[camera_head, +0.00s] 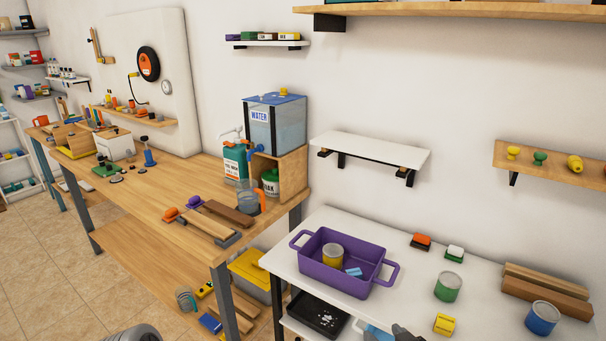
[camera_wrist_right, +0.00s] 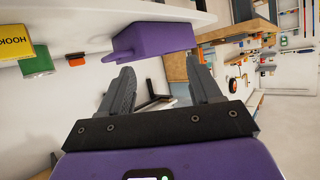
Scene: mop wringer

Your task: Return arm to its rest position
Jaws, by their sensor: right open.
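My right gripper (camera_head: 402,333) shows only in part at the bottom edge of the head view, by the front edge of the white table (camera_head: 400,300). In the right wrist view its two dark fingers (camera_wrist_right: 160,68) stand wide apart with nothing between them. The purple tub (camera_head: 340,278) with two handles stands on the white table, holding a yellow can (camera_head: 332,255) and a small blue item (camera_head: 353,271). The tub also shows beyond the fingers in the wrist view (camera_wrist_right: 152,42); the gripper is apart from it. My left gripper is not in view.
A green can (camera_head: 448,286), a yellow box (camera_head: 444,324) and a blue can (camera_head: 542,318) stand on the white table. A black tray (camera_head: 318,314) is lower down, left of the gripper. A wooden workbench (camera_head: 150,190) with a water tank (camera_head: 275,125) stands to the left.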

